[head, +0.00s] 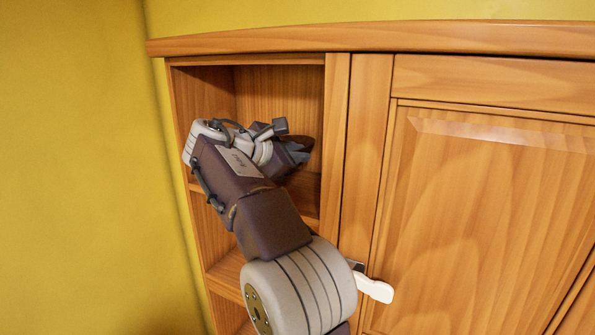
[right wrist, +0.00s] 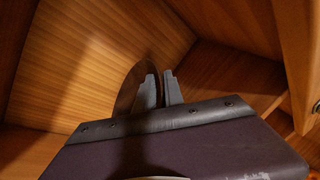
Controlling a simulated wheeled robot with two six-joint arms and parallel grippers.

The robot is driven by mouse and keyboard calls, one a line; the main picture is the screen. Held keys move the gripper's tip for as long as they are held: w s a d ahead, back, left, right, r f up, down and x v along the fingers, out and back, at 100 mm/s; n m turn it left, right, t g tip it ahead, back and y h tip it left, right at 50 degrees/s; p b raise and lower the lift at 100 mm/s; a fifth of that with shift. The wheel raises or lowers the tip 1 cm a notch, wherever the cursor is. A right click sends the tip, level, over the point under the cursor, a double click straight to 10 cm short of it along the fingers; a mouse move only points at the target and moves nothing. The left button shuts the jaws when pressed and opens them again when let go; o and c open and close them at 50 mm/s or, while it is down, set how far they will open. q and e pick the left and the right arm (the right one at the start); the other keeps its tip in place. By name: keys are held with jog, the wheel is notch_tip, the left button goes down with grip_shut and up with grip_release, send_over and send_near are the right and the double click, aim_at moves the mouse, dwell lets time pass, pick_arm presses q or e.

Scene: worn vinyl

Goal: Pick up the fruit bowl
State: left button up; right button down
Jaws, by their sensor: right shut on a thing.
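My right gripper (head: 298,152) reaches into the upper open compartment of the wooden cabinet. In the right wrist view, its two fingers (right wrist: 160,90) are close together on the edge of a dark brown, rounded thing, which looks like the fruit bowl (right wrist: 130,90). Only a thin part of the bowl shows there; the fingers and gripper body hide the rest. In the head view, a dark brown patch of the bowl (head: 306,143) shows just behind the fingers. I cannot tell whether it is lifted off the shelf. No fruit is visible. My left gripper is out of view.
The cabinet's open shelves (head: 228,268) continue below my right arm. The compartment's side walls stand close around the gripper. A closed wooden door (head: 480,210) is on the right, with a white handle (head: 374,289) sticking out near my arm. A yellow wall (head: 75,170) is at left.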

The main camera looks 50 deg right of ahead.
jog(key=shift+r, duration=0.95)
jog(key=s+a+b, duration=0.2)
jog(key=a, duration=0.7)
jog(key=s+a+b, duration=0.2)
jog(key=s+a, duration=0.1)
jog(key=a, duration=0.7)
jog(key=shift+s, duration=0.3)
